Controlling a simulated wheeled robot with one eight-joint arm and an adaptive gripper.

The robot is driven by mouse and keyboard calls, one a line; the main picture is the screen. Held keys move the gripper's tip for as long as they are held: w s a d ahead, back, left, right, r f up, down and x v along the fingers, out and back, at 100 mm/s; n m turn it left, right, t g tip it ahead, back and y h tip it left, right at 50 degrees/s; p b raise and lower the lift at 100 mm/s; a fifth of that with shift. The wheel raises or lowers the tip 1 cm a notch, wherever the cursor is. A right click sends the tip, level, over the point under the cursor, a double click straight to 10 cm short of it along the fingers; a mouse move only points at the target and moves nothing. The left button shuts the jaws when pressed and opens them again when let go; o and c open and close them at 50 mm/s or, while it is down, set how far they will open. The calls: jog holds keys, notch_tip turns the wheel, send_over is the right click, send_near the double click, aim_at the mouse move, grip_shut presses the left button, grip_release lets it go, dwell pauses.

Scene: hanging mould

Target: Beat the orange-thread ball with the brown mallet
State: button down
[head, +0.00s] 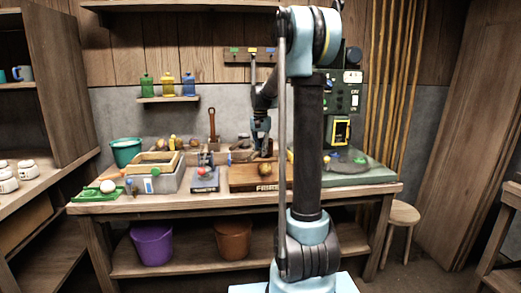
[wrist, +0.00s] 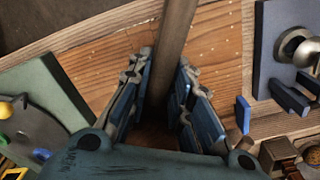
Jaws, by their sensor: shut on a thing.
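My gripper (head: 261,126) is over the wooden board on the workbench. In the wrist view its blue-padded fingers (wrist: 160,105) are shut on a brown wooden handle (wrist: 175,35), which I take for the mallet's. The mallet's head cannot be made out clearly. A small orange-yellow ball (head: 264,169) is on the board (head: 243,178), just below my gripper in the head view. Its thread is too small to tell, so I cannot be sure it is the orange-thread ball.
A blue stand with a red ball (head: 203,172) is left of the board. A grey bin (head: 170,181), green tray (head: 92,196) and teal bucket (head: 126,151) stand further left. A green machine (head: 371,177) is at right. Another brown upright handle (head: 212,120) stands behind.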

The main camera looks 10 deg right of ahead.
jog(key=shift+r, duration=0.1)
dwell(1.2)
dwell(1.2)
notch_tip(320, 180, down, 4)
jog(key=shift+r, duration=1.95)
